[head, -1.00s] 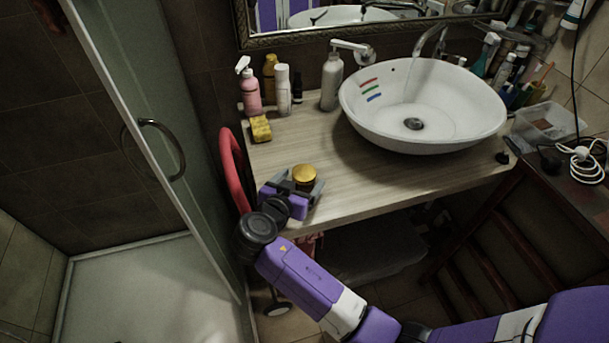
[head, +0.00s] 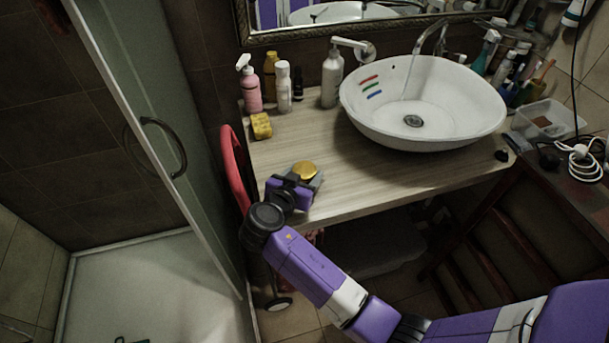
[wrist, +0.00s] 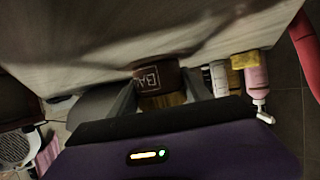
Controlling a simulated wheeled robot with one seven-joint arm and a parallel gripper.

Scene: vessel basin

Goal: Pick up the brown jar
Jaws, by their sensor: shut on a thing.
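The brown jar (wrist: 157,77) shows in the wrist view as a dark brown body with a pale label, between the two fingers. In the head view only its gold lid (head: 304,169) shows clearly, near the front left of the counter. My gripper (head: 307,179) is shut on the jar, and its fingers also show on both sides of it in the wrist view (wrist: 162,92). The lid looks tilted. The gripper hides most of the jar's body in the head view, so I cannot tell how far its base is from the counter.
The wooden counter (head: 400,175) is clear right of the jar. A yellow sponge (head: 261,126), a pink spray bottle (head: 250,90) and other bottles stand behind. The white basin (head: 423,105) is at the right. A red rail (head: 234,165) and glass door (head: 160,130) are left.

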